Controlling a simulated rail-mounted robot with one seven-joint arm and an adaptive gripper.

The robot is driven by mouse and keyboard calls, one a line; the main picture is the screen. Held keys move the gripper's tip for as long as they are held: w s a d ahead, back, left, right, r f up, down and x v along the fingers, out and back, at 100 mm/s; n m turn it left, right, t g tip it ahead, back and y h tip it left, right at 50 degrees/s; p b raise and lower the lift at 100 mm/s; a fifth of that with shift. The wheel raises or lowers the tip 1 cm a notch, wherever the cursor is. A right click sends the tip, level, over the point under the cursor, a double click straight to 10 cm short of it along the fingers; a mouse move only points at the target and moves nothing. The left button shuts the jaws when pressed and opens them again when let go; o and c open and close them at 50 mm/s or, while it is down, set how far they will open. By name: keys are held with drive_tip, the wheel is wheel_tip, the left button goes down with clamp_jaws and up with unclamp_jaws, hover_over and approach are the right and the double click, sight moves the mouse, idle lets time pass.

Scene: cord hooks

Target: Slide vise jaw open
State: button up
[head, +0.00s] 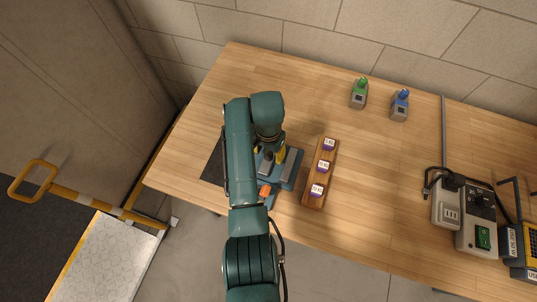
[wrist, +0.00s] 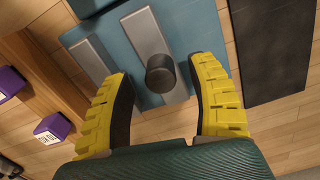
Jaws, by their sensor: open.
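The vise (head: 291,174) is a blue body with grey metal strips on the table's left half, partly hidden under my arm in the head view. In the wrist view its blue plate (wrist: 196,32) fills the top, with two grey strips. A dark round knob (wrist: 160,73) stands on the right-hand strip. My gripper (head: 269,155) is above the vise. In the wrist view my gripper's yellow fingers (wrist: 163,78) are apart, one on either side of the knob, with visible gaps. I cannot tell their height relative to it. An orange part (head: 264,192) shows at the vise's front.
A wooden block (head: 313,198) with several purple labelled items stands right of the vise. A dark mat (head: 212,168) lies to the left. Green (head: 359,94) and blue (head: 400,105) topped devices stand at the back. Grey equipment (head: 466,215) is far right. The table's middle right is clear.

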drive_tip(key=shift+f, duration=0.8)
